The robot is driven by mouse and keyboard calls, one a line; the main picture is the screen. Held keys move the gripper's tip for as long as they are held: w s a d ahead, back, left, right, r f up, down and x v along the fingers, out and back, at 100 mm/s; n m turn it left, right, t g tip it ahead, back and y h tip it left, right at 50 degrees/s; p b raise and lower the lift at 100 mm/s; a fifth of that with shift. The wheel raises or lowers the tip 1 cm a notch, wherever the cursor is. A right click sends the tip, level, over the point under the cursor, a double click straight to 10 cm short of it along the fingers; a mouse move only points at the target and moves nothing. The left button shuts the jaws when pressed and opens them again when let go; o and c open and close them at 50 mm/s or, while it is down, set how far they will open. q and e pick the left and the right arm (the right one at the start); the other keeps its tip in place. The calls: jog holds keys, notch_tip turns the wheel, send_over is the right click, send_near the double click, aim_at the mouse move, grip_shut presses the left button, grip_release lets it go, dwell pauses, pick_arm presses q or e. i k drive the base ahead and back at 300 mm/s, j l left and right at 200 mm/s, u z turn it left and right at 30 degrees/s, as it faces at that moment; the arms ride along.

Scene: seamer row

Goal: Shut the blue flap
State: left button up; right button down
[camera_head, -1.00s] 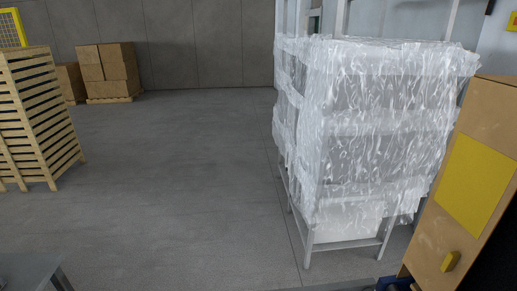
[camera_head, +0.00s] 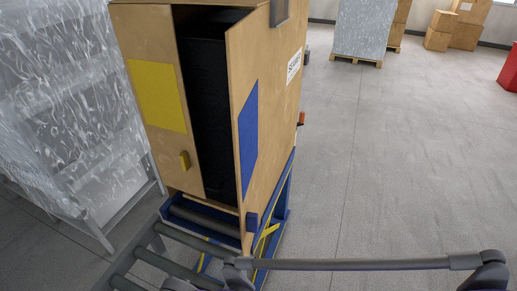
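A tall wooden cabinet (camera_head: 284,103) stands left of centre. Its flap with the blue panel (camera_head: 248,138) stands swung outward, its outer face turned right. Neither of my grippers is in view.
Grey rollers (camera_head: 176,239) and a blue frame (camera_head: 280,206) lie beneath the cabinet. A film-wrapped stack (camera_head: 82,95) is at left. A dark grey bar (camera_head: 350,264) crosses the bottom right. Open floor (camera_head: 410,160) spreads right; a wrapped pallet load (camera_head: 362,28) stands far back.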

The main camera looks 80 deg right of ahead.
aim_at(242, 40)
jog(key=k+l+z, duration=0.1)
jog(key=z, duration=0.25)
jog(key=k+l+z, duration=0.15)
jog(key=z, duration=1.7)
